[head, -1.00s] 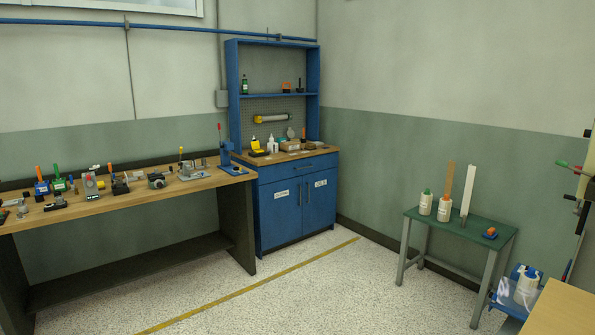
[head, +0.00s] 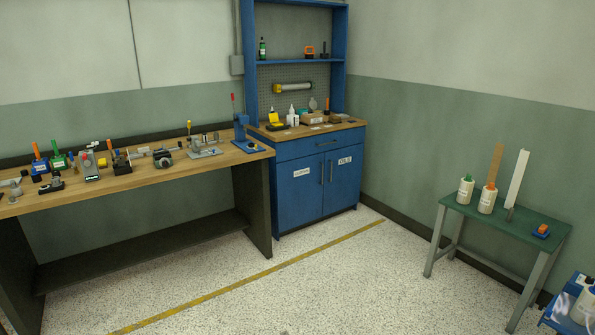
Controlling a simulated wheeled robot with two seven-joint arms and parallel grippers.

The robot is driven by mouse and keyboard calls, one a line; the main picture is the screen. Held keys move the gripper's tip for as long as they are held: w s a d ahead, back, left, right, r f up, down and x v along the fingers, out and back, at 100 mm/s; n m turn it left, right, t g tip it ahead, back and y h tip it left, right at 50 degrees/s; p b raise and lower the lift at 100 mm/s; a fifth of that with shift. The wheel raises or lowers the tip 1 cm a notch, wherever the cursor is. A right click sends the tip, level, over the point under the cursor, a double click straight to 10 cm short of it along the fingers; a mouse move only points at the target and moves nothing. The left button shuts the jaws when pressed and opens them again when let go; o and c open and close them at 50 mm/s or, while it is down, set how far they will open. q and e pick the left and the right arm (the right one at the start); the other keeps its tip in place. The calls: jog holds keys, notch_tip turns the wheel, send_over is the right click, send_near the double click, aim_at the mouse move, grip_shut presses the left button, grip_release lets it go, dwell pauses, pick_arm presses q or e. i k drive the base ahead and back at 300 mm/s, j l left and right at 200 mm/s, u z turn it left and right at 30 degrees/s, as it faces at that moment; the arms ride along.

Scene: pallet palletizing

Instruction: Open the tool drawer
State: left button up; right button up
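A blue cabinet (head: 290,200) stands in the corner of the room in the head view. Its wide drawer (head: 300,149) is at the top, just under the wooden worktop, and looks shut. A dark bar handle (head: 327,143) sits on the drawer front. Below it are two shut doors with white labels and upright dark handles. Neither of my grippers is in view.
A wooden workbench (head: 130,177) with several tools runs along the left wall up to the cabinet. A green table (head: 522,222) with white containers stands at the right. The speckled floor (head: 300,285) in front of the cabinet is clear, crossed by a yellow line.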

aim_at(289, 150)
jog(key=i+z, duration=0.1)
jog(key=i, duration=0.5)
jog(key=i+j+z, duration=0.15)
jog(key=i, duration=0.45)
jog(key=i+j+z, duration=0.1)
jog(key=i, duration=0.45)
jog(key=i+l+z, duration=0.2)
jog(key=i+z, duration=0.3)
jog(key=i, duration=0.35)
jog(key=i+j+z, duration=0.15)
jog(key=i+z, duration=0.35)
jog(key=i, duration=0.35)
jog(key=i+u, duration=0.25)
jog(key=i, duration=0.25)
jog(key=i+l+u, duration=0.25)
jog(key=i, duration=0.25)
jog(key=i+l+u, duration=0.1)
jog(key=i+u, duration=0.2)
jog(key=i, duration=0.2)
